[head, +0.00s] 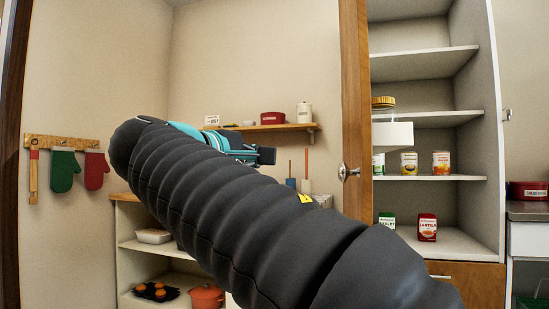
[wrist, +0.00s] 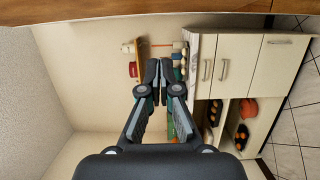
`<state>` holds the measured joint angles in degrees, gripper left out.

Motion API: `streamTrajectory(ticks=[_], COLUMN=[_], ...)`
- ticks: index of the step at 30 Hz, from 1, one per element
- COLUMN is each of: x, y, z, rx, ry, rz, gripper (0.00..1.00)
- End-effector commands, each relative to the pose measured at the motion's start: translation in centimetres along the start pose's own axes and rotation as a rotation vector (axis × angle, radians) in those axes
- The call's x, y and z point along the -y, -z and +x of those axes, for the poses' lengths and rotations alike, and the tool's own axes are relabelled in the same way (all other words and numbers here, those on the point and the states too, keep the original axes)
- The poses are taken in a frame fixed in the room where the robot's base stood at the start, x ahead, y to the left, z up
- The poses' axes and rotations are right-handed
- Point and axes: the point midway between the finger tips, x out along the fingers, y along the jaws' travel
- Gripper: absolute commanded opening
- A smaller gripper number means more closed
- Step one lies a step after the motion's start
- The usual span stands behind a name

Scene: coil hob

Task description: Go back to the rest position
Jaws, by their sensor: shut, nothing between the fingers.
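My gripper shows in the wrist view (wrist: 160,80) with its two dark fingers together at the tips and nothing between them. My dark, ribbed arm crosses the head view from the lower right up to the left. It hides part of the room behind it. Past it, a dark and teal end part of my arm points right in front of the back wall. The gripper touches nothing that I can see.
An open cupboard (head: 424,119) with cans and boxes stands right, its wooden door edge (head: 356,110) near my arm. A wall shelf (head: 270,128) and a low shelf unit (head: 128,235) stand behind. Oven mitts (head: 65,170) hang left.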

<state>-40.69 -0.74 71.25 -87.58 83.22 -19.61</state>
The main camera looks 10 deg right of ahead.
Motion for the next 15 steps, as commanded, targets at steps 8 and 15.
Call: streamTrajectory(ticks=[8,15], x=[0.0,2.0], y=[-0.2,2.1], z=[-1.6,-1.7], rx=[0.002,-0.084], ry=[0.000,0.060], rz=[0.000,0.050], gripper=[0.00,0.00])
